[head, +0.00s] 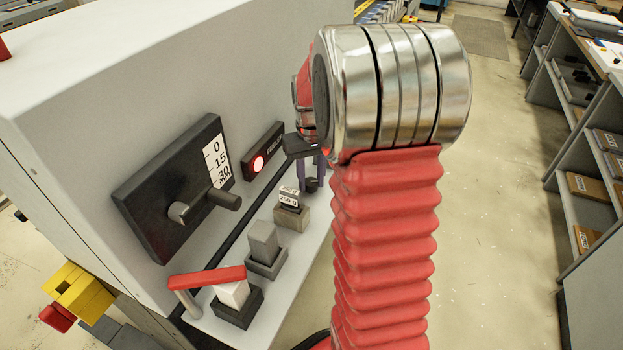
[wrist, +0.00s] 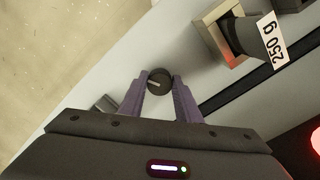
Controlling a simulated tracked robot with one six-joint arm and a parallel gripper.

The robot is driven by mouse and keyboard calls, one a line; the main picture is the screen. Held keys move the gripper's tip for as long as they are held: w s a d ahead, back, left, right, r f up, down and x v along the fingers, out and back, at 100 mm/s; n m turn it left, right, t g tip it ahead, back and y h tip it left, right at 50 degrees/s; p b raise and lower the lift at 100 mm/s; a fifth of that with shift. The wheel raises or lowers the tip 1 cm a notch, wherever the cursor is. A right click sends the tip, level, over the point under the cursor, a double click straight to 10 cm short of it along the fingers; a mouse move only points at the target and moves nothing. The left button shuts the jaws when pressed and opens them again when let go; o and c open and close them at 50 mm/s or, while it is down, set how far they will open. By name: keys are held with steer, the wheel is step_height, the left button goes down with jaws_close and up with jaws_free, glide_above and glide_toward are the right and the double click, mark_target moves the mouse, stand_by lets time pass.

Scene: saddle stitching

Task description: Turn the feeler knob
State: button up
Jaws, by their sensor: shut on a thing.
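The feeler knob is a small dark round knob (wrist: 159,79) with a pale pointer line on its face. It stands on the grey machine shelf, and in the head view its dark shape (head: 312,185) shows low beside my fingers. My gripper (wrist: 160,86) has purple fingers, one on each side of the knob, and they are shut on it. In the head view my gripper (head: 312,168) comes down over the knob, partly hidden by my red and chrome arm.
On the shelf stand a block labelled 250 g (head: 290,200), a grey block (head: 264,240) and a white block (head: 233,293) near a red-topped lever (head: 207,278). A scale panel with a lever (head: 172,190) and a lit red lamp (head: 258,163) are on the machine wall.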

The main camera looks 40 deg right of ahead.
mark_target(311, 183)
steer(key=shift+m, duration=0.7)
steer(key=o, duration=1.1)
steer(key=shift+c, duration=0.2)
step_height(311, 183, up, 14)
steer(key=shift+f, duration=0.15)
